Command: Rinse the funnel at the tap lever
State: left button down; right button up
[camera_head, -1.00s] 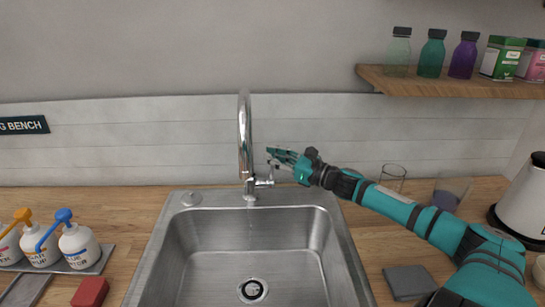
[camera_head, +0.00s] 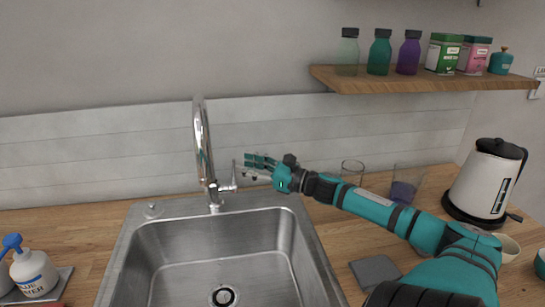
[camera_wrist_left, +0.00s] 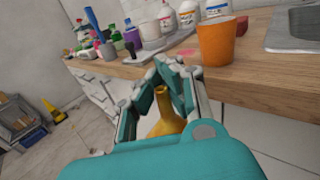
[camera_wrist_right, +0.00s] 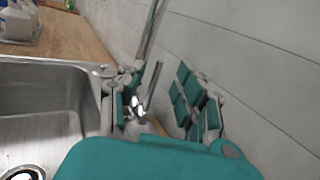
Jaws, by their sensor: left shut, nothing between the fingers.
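The chrome tap (camera_head: 203,150) stands behind the steel sink (camera_head: 140,235), its lever (camera_head: 228,188) on its right side. My right gripper (camera_head: 250,162) is open beside and slightly above the lever. In the right wrist view the lever (camera_wrist_right: 150,88) shows between its spread fingers (camera_wrist_right: 158,95); I cannot tell whether they touch it. In the left wrist view my left gripper (camera_wrist_left: 175,66) is shut at the tips. A yellow funnel (camera_wrist_left: 168,115) shows in the gap between its finger links, partly hidden by the gripper body. My left gripper is outside the head view.
An orange cup (camera_wrist_left: 216,42) stands near the counter edge. Two glass beakers (camera_head: 352,170) (camera_head: 406,187), a kettle (camera_head: 487,180) and a grey pad (camera_head: 375,271) are right of the sink. A bottle shelf (camera_head: 420,83) hangs above; a wash bottle (camera_head: 33,272) is left.

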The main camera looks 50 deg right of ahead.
jog(key=v, duration=0.7)
jog(key=shift+s, duration=0.2)
jog(key=shift+f, duration=0.15)
